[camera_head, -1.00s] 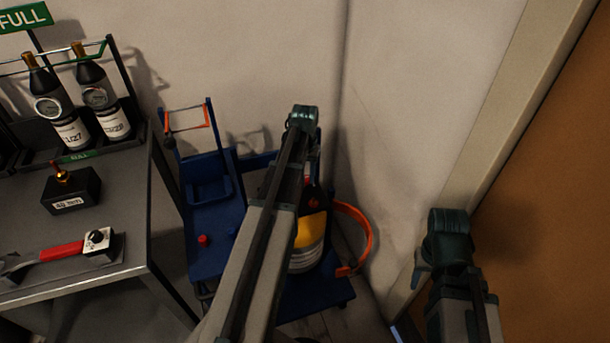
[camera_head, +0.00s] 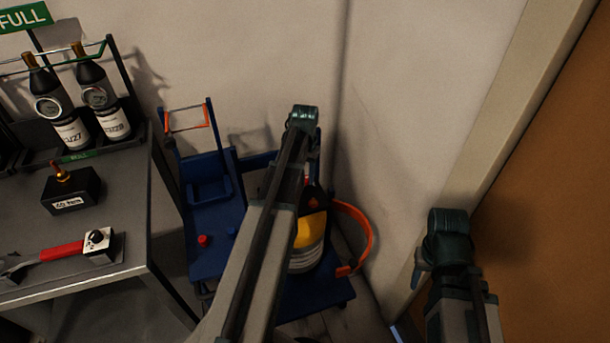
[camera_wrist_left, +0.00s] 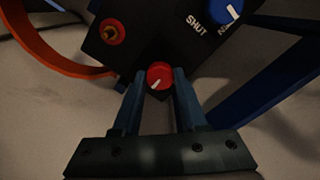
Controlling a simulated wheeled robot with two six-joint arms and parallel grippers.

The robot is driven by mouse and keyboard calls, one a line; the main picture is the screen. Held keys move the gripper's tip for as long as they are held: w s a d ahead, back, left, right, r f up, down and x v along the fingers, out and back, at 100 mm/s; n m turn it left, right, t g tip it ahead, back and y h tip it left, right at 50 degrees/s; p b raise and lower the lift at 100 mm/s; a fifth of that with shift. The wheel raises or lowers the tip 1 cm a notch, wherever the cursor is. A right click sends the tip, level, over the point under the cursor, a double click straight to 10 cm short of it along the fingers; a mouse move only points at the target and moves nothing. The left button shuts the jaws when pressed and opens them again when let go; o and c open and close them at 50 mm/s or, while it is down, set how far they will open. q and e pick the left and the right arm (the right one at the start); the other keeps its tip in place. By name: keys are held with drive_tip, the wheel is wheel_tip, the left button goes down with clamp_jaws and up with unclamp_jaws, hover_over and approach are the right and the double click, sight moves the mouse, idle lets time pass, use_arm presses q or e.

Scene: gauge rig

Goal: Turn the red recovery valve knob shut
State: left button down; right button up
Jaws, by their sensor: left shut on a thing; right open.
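In the left wrist view, the red valve knob (camera_wrist_left: 160,76) sits at the lower edge of a dark panel (camera_wrist_left: 135,50), with its white pointer mark toward the lower left. The fingers of my left gripper (camera_wrist_left: 160,90) are shut on its sides. A blue knob (camera_wrist_left: 226,12) with a white pointer is at the upper right, beside the label "SHUT". In the head view, my left arm largely hides the gripper and the panel. My right gripper (camera_head: 418,278) is open and empty at the right, apart from the cylinder; its fingers show only in part.
A blue trolley (camera_head: 208,262) carries a cylinder with a yellow band (camera_head: 308,232) and an orange strap (camera_head: 365,240). A grey table (camera_head: 130,225) at the left holds bottles, a black box and a red-handled tool (camera_head: 62,251). The wall is close behind; a brown door (camera_head: 560,180) is at right.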

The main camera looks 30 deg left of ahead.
sight(305, 178)
use_arm(q)
drive_tip(key=shift+c, duration=2.2)
unclamp_jaws()
drive_tip(key=shift+r, duration=0.1)
wheel_tip(305, 178, up, 14)
drive_tip(key=p, duration=1.4)
drive_tip(key=shift+f, duration=0.25)
drive_tip(key=s+d+m, duration=0.2)
drive_tip(key=s+d, duration=0.4)
drive_tip(key=d, duration=0.4)
drive_tip(key=s+d+m+y, duration=0.1)
drive_tip(key=s+d, duration=0.5)
drive_tip(key=d, duration=0.5)
drive_tip(key=s+d+m, duration=0.2)
drive_tip(key=s+d, duration=0.3)
drive_tip(key=d, duration=0.5)
wheel_tip(305, 178, up, 17)
drive_tip(key=p, duration=1.6)
drive_tip(key=shift+w+a+p, duration=0.15)
drive_tip(key=shift+p, duration=0.25)
